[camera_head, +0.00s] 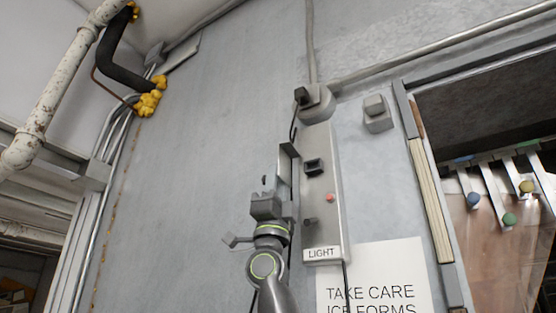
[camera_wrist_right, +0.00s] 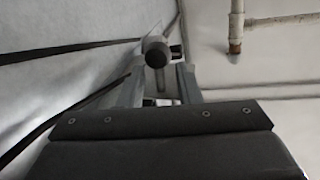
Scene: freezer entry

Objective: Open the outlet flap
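A long grey panel (camera_head: 326,225) is mounted on the wall, with a dark square fitting (camera_head: 314,166), a red button and a small dark knob. A separate grey box (camera_head: 377,114) with a lid-like top is on the wall to its right. I cannot tell for sure which one carries the outlet flap; neither looks clearly open. My right gripper (camera_head: 287,152) points up just left of the panel. In the right wrist view its two fingers (camera_wrist_right: 158,88) stand apart, with a dark round fitting (camera_wrist_right: 157,52) beyond them. Contact is unclear. My left gripper is out of view.
A dark cable and conduits run from the junction box (camera_head: 316,101) above the panel. A paper sign (camera_head: 372,279) is below right. A doorway with strip curtain (camera_head: 495,240) is at the right. A rusty pipe (camera_head: 60,85) is at left. The wall left of my gripper is mostly clear.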

